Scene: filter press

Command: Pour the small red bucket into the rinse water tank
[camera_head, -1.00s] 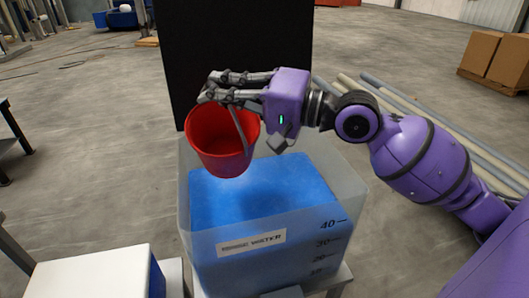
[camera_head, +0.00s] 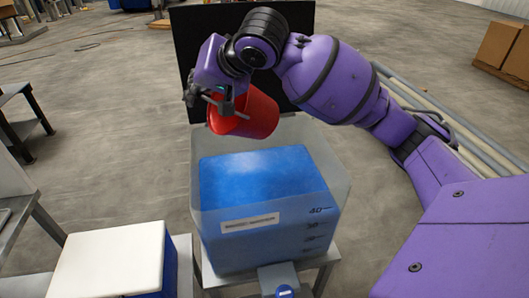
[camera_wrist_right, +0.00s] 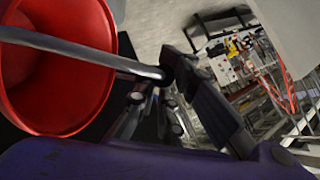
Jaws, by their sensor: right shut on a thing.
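The small red bucket (camera_head: 258,113) hangs in the air over the back part of the rinse water tank (camera_head: 338,170). It is tilted well onto its side, its mouth toward the left. My right gripper (camera_head: 217,104) is shut on the bucket's handle, at the bucket's left. In the right wrist view the bucket (camera_wrist_right: 85,88) fills the upper left, and its grey handle runs to the gripper fingers (camera_wrist_right: 165,78). I cannot tell whether anything is in the bucket. The tank is clear-walled, labelled, and holds blue water. My left gripper is not in view.
A black panel (camera_head: 190,55) stands behind the tank. A white-topped box (camera_head: 110,258) stands at the front left, and a dark metal table (camera_head: 20,110) is farther left. Long pipes (camera_head: 470,150) lie on the floor at the right.

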